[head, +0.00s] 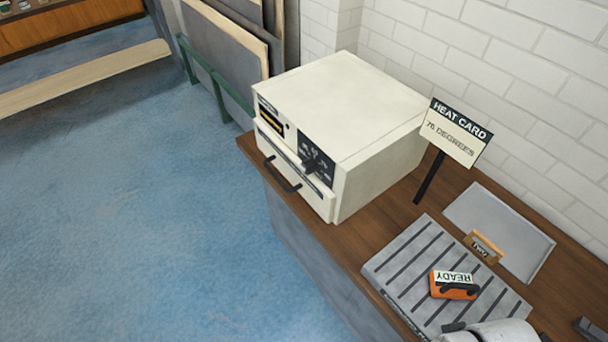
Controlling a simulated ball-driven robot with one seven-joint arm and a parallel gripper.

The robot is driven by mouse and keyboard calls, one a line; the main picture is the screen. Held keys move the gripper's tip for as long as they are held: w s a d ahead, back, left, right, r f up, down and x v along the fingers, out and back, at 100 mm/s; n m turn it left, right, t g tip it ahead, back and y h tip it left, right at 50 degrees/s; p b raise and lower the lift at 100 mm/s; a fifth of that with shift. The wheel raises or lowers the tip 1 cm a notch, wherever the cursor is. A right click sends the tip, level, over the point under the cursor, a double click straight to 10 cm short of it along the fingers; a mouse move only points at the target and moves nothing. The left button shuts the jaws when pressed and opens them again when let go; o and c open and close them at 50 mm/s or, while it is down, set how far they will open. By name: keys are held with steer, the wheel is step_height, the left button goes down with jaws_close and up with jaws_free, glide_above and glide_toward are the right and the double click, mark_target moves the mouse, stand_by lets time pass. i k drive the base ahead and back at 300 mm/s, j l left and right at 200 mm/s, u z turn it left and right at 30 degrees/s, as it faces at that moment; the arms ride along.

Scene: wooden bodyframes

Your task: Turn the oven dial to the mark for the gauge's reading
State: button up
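The cream oven (350,110) stands on the wooden bench against the brick wall. Its black dial (318,163) sits on a dark marked panel at the right of the oven's front; the marks are too small to read. A dark window with yellow lines (271,121), possibly the gauge, is on the upper left of the front; its reading cannot be made out. A heat card (455,132) on a black post beside the oven seems to read 76 or 78 degrees. A pale rounded part at the bottom right edge may be my arm.
A grey slotted rack (412,262) lies on the bench (368,238), bearing an orange block (440,291) labelled READY. A grey tray (515,225) and a small labelled wooden holder (470,241) are behind it. Boards (228,55) lean left of the oven. Blue floor (150,220) is clear.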

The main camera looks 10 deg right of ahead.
mark_target(310, 166)
steer(key=i+j+u, duration=0.1)
steer(key=j, duration=0.25)
steer(key=i+j+u, duration=0.1)
steer(key=i+j, duration=0.15)
steer(key=i+j+u, duration=0.15)
steer(key=j, duration=0.25)
steer(key=i, duration=0.05)
